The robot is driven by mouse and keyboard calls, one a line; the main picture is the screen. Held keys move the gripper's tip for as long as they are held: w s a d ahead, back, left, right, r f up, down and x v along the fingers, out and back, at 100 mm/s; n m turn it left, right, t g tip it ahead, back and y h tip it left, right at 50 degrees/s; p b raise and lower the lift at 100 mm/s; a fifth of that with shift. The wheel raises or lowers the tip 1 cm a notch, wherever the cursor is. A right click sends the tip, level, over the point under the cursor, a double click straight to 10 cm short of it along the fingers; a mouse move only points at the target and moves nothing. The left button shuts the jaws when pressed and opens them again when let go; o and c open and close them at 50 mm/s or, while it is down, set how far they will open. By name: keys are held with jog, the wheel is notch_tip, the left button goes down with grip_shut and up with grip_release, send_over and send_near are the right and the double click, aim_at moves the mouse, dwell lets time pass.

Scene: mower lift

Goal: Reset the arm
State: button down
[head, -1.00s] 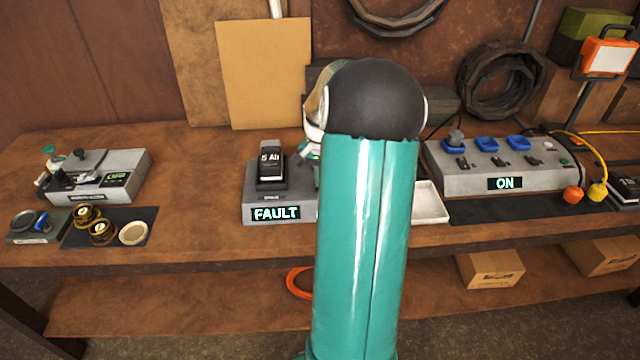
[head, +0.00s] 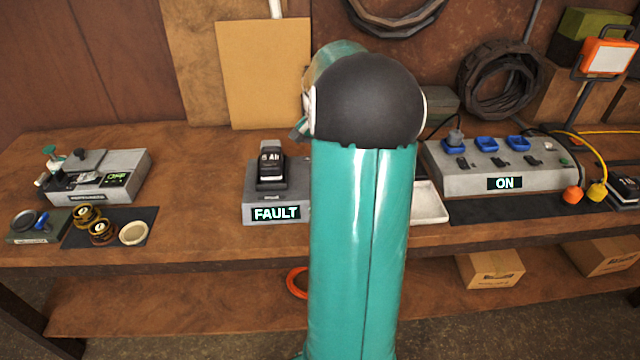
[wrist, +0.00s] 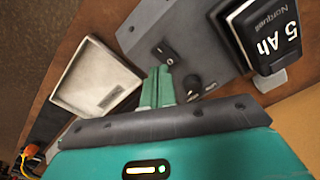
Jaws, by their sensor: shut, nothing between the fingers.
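My gripper (wrist: 158,86) shows in the wrist view with its two green fingers together and nothing between them. It is above the bench, near the grey charger (wrist: 185,40) that carries a black 5 Ah battery (wrist: 268,35). In the head view my teal arm rises in the middle and hides the gripper. There the charger (head: 262,205) reads FAULT, with the battery (head: 271,165) standing in it.
A white tray (head: 430,205) lies right of my arm and also shows in the wrist view (wrist: 95,80). A grey power strip (head: 465,180) reading ON stands further right. A grey tester (head: 95,180) and several small reels (head: 90,220) are at the left.

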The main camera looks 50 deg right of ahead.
jog(key=shift+a, duration=0.1)
dwell(0.4)
jog(key=w+a+r+n+t+h, duration=0.1)
jog(key=a+r+n, duration=0.35)
jog(key=a, duration=0.75)
jog(key=w+a+r+n+t+h, duration=0.1)
jog(key=w+a+r+n, duration=0.3)
jog(key=a, duration=0.7)
jog(key=s+a+n+t+y, duration=0.1)
jog(key=s+a+n, duration=0.2)
jog(key=s+a, duration=0.3)
jog(key=s+a+r+n+t+y, duration=0.1)
jog(key=s+a+n, duration=0.3)
jog(key=a, duration=0.8)
jog(key=s+t, duration=0.1)
jog(key=s, duration=0.1)
jog(key=shift+s+t, duration=0.3)
jog(key=shift+s, duration=0.05)
